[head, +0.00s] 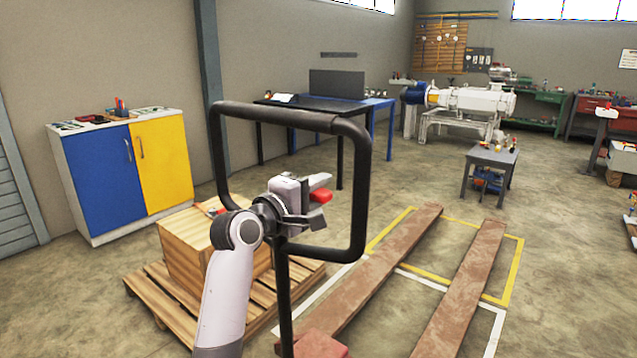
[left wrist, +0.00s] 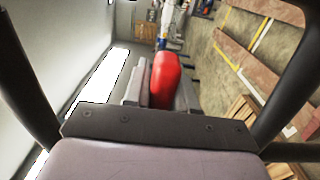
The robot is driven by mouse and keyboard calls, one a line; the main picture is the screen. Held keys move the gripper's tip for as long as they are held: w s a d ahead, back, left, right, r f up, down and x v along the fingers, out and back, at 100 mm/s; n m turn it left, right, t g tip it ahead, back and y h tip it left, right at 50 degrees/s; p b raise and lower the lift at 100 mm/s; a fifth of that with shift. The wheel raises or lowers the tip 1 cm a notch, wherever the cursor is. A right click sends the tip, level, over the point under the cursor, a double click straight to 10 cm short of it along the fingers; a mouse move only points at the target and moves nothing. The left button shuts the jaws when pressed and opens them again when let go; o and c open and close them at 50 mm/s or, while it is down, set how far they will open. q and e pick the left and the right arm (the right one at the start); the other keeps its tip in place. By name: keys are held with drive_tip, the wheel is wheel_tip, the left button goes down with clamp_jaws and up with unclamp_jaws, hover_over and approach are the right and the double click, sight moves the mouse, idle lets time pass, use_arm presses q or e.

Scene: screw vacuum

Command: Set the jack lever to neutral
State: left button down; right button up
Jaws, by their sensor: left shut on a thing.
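The pallet jack's handle is a black loop (head: 362,190) on a dark post (head: 285,310), standing upright in the middle of the head view. The jack lever is red (head: 321,196) and sits inside the loop. My left gripper (head: 314,193) reaches in from the left and is shut on the lever. In the left wrist view the red lever (left wrist: 165,80) stands between the grey fingers, with the black handle bars (left wrist: 25,85) on both sides. Much of the lever is hidden by the fingers in the head view. My right gripper is not in view.
Part of the jack's red body (head: 320,345) shows at the bottom. A wooden crate (head: 185,250) on a pallet (head: 150,300) stands at left. Two brown beams (head: 385,265) lie on the floor at right. A blue and yellow cabinet (head: 125,170) stands by the wall.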

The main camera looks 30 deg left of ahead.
use_arm(q)
drive_tip(key=c, duration=1)
unclamp_jaws()
drive_tip(key=s, duration=0.7)
drive_tip(key=shift+a+b, duration=0.3)
